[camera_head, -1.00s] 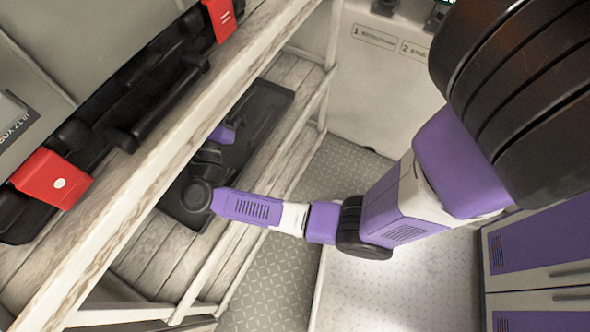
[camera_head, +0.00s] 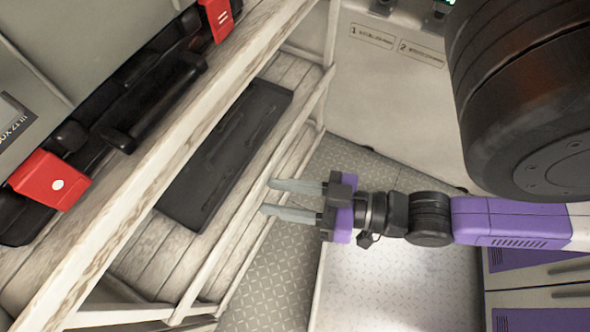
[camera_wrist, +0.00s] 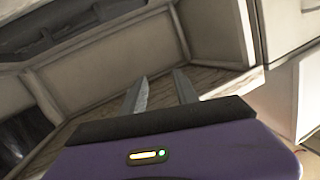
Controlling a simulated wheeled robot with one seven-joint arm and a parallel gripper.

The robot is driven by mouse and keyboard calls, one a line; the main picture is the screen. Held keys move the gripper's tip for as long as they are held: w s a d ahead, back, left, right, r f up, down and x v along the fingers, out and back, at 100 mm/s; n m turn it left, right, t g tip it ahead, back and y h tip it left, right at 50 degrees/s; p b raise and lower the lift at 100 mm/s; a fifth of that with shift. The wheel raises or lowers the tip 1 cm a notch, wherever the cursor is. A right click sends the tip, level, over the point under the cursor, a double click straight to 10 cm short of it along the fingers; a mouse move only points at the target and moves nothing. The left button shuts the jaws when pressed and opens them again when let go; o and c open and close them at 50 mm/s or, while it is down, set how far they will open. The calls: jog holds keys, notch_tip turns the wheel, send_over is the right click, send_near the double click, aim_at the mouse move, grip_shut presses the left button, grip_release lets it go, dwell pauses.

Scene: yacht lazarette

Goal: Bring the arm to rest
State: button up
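My gripper (camera_head: 268,198) is in the middle of the head view, its two grey fingers pointing left toward the wooden shelf. The fingers are parallel with a clear gap between them, and nothing is held. The gripper overlaps the front rail of the shelf in the picture; I cannot tell how close it is. In the wrist view the two fingers (camera_wrist: 160,90) also stand apart, empty, with a wooden surface behind them.
A dark tray (camera_head: 178,205) with moulded recesses lies empty on the slatted lower shelf (camera_head: 140,250). A black case with red latches (camera_head: 52,180) sits on the upper shelf at left. Purple-fronted cabinets (camera_head: 540,318) stand at lower right. The metal floor (camera_head: 270,285) is clear.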

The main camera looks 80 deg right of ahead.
jog(key=s+a+n+g, duration=0.1)
jog(key=s+n, duration=0.1)
jog(key=shift+s+a+g, duration=0.35)
jog(key=shift+s+g, duration=0.05)
notch_tip(320, 180, up, 14)
jog(key=p, duration=1.4)
jog(key=shift+r, duration=0.2)
